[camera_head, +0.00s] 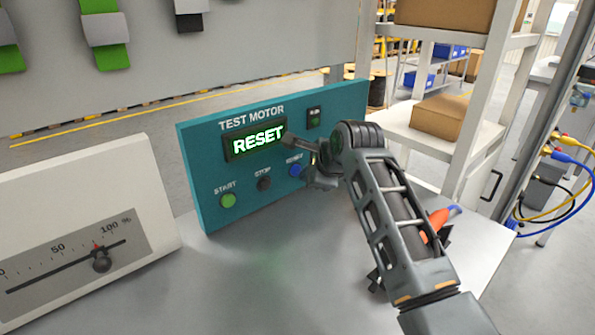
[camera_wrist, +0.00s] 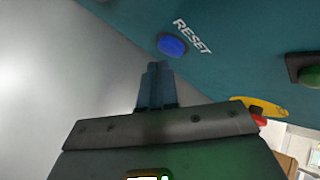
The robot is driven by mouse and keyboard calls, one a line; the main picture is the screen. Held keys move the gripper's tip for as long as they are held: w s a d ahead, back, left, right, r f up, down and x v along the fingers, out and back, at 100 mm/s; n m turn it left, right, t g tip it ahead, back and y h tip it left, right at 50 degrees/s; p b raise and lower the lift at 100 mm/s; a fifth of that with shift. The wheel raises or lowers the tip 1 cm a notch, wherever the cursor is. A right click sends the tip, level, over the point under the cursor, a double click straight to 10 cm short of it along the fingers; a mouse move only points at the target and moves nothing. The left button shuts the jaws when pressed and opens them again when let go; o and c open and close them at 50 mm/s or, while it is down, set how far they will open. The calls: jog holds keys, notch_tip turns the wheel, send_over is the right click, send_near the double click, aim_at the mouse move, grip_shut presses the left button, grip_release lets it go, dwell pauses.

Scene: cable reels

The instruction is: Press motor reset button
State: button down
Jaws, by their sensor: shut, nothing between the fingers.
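The blue reset button (camera_head: 296,170) is at the lower right of the teal TEST MOTOR panel (camera_head: 196,176). In the wrist view the button (camera_wrist: 172,45) lies just beyond and slightly right of my fingertips, beside its RESET label. My gripper (camera_head: 310,176) is at the panel's right side, close to the button, partly hidden by my own wrist. Its fingers (camera_wrist: 157,70) are together, empty and pointing toward the button. A small gap seems to show between tips and button, but I cannot tell contact for sure. The panel's display (camera_head: 257,139) reads RESET in green.
A green start button (camera_head: 228,200) and a dark stop button (camera_head: 264,184) sit left of the reset button. A small switch (camera_head: 314,117) is above it. A white gauge box (camera_head: 85,220) stands left. An orange-handled tool (camera_head: 438,222) lies right, beside my arm.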

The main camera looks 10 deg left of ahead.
jog(key=shift+w+a, duration=0.35)
jog(key=shift+a, duration=0.1)
dwell(1.1)
jog(key=shift+s, duration=0.1)
jog(key=shift+s+d+r+p, duration=0.2)
jog(key=shift+d+p, duration=0.1)
jog(key=shift+p, duration=0.25)
jog(key=shift+s+d+p, duration=0.2)
jog(key=shift+d+p, duration=0.1)
jog(key=shift+p, duration=0.1)
jog(key=shift+f, duration=0.2)
jog(key=shift+s+d, duration=0.1)
jog(key=shift+d, duration=0.05)
jog(key=p, duration=0.1)
jog(key=s+d+p, duration=0.1)
jog(key=shift+s+d+r+p, duration=0.15)
jog(key=shift+d+r+p, duration=0.1)
jog(key=shift+d+p, duration=0.1)
jog(key=shift+s+d+f+p, duration=0.25)
jog(key=shift+s+d+p, duration=0.1)
jog(key=shift+s+d, duration=0.6)
